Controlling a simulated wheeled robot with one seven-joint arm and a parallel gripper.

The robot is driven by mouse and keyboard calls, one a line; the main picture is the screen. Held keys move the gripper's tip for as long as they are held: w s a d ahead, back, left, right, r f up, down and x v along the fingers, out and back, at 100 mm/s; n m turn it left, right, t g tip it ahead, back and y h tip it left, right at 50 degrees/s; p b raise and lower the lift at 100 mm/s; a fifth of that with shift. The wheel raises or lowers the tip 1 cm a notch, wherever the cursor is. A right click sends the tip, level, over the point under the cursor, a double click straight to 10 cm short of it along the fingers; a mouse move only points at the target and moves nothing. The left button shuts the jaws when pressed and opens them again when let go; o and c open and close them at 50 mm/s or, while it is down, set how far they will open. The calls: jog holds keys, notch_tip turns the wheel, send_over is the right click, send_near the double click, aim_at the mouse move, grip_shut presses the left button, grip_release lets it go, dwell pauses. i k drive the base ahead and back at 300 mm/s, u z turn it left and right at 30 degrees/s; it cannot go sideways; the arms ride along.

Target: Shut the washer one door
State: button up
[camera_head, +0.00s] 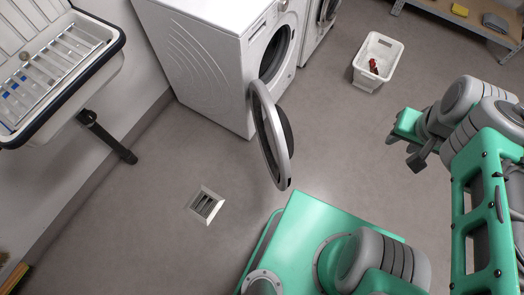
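A white front-loading washer (205,65) stands at the upper left of centre. Its round door (272,135), with a grey rim and dark glass, stands wide open and sticks out toward my base. The dark drum opening (275,52) shows behind the door. My gripper (400,153) is to the right of the door, well apart from it and touching nothing that I can see. Its dark fingers show at the end of the green and grey arm, but their gap is too small and angled to judge.
A second white machine (318,25) stands beside the washer. A white basket (377,62) with a red item sits on the floor. A sink (55,65) is at the left, a floor drain (206,205) lower left, a shelf (470,22) upper right. Floor between door and gripper is clear.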

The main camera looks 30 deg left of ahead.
aim_at(273, 126)
jog(key=u, duration=1.35)
jog(key=i, duration=0.5)
jog(key=u, duration=0.4)
jog(key=k, duration=1.05)
jog(key=u, duration=1.75)
jog(key=i, duration=0.95)
jog(key=z, duration=0.8)
jog(key=i, duration=0.7)
jog(key=z, duration=0.8)
